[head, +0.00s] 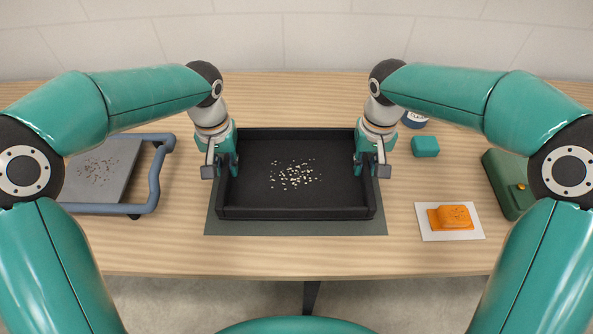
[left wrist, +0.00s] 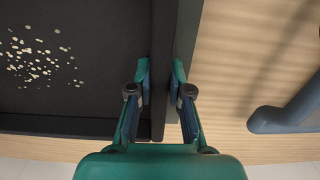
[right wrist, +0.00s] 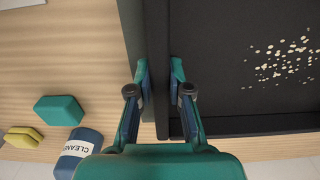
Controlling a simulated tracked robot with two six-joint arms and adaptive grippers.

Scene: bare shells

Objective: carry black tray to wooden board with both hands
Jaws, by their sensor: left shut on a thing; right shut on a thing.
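The black tray (head: 262,200) has low walls and pale bits scattered on its floor. It is level over a dark grey-green mat (head: 300,228); I cannot tell whether it touches the mat. My left gripper (head: 228,165) is shut on the tray's left wall, which shows between its fingers in the left wrist view (left wrist: 158,100). My right gripper (head: 366,165) is shut on the right wall, between its fingers in the right wrist view (right wrist: 162,100). I cannot make out a wooden board separate from the wooden table top (head: 250,258).
At left is a grey speckled panel (head: 105,172) with a blue-grey bar handle (head: 155,180). At right are a teal block (head: 425,147), a blue can (head: 414,121), an orange object (head: 452,217) on a white card (head: 432,234), and a green box (head: 505,185).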

